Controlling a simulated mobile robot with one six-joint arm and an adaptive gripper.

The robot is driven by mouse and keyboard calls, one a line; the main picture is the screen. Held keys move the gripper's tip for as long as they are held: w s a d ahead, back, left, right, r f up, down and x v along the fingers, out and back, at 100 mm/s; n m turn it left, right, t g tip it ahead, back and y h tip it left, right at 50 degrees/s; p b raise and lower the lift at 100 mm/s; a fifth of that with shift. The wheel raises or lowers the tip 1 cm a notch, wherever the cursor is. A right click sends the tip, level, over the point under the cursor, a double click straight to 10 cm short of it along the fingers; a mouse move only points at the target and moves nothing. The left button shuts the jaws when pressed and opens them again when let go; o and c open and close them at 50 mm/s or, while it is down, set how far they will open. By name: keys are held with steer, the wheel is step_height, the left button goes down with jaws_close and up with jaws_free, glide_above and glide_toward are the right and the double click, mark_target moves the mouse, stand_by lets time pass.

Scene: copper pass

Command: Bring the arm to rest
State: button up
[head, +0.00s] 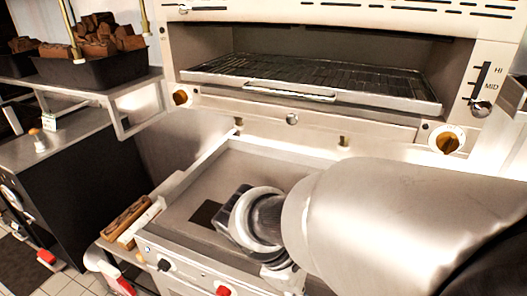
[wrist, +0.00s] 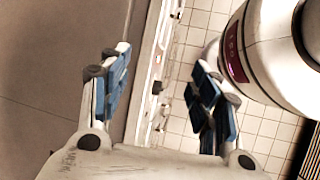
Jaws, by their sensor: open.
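My gripper (wrist: 160,85) is open in the wrist view, its two blue-padded fingers spread wide with nothing between them. The left finger is over the flat grey griddle plate (wrist: 55,70); the right finger is over the tiled floor. The front edge of the griddle runs between them. In the head view my arm reaches in from the right, and its wrist end is over the griddle plate (head: 190,185). The fingers cannot be made out clearly there.
A grill oven (head: 300,118) with a wire rack stands behind the griddle. A black bin of brown chunks (head: 90,70) sits on a shelf at upper left. Wooden blocks (head: 127,222) lie left of the griddle. Tiled floor (wrist: 185,60) is open in front.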

steer(key=s+d+r+m+t+y, duration=0.4)
steer(key=s+r+m+y, duration=0.2)
steer(key=m, duration=0.6)
steer(key=shift+s+r+m, duration=0.4)
steer(key=shift+s+r, duration=0.2)
steer(key=shift+s, duration=0.65)
steer(key=shift+a, duration=0.1)
